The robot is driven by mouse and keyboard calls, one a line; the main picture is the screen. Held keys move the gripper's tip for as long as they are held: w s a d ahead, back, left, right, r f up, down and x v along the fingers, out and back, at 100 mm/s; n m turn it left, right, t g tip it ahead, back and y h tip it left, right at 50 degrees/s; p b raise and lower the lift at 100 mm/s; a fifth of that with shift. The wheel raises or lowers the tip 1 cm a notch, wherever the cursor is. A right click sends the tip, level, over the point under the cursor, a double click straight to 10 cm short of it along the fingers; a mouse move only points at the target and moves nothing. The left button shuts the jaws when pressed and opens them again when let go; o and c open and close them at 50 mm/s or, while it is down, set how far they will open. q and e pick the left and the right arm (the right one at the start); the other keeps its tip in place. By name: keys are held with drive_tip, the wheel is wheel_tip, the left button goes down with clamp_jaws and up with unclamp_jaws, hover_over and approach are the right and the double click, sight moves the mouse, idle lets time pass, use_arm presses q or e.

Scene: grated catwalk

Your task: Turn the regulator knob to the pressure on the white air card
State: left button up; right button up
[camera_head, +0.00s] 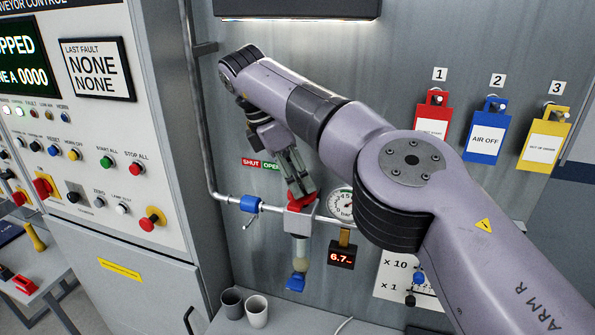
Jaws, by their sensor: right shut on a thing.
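My right gripper (299,187) points down at the pipe on the back wall and is shut on the red regulator knob (302,201). The knob tops a grey regulator body (298,224) with a clear bowl below, and the fingers partly cover it. Beside it, a round pressure gauge (341,203) is partly hidden by my right arm. A small display (341,255) under the gauge reads 6.7 in red. I cannot make out a white air card; a white sheet (392,280) marked x 10 and x 1 is partly behind my arm. My left gripper is out of view.
A blue valve (249,204) sits on the pipe left of the regulator, below a SHUT/OPEN label (261,164). Two cups (256,311) stand below. A conveyor control cabinet (130,130) fills the left. Red, blue (486,135) and yellow tags hang at right.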

drive_tip(key=o, duration=1.1)
drive_tip(key=shift+o, duration=0.2)
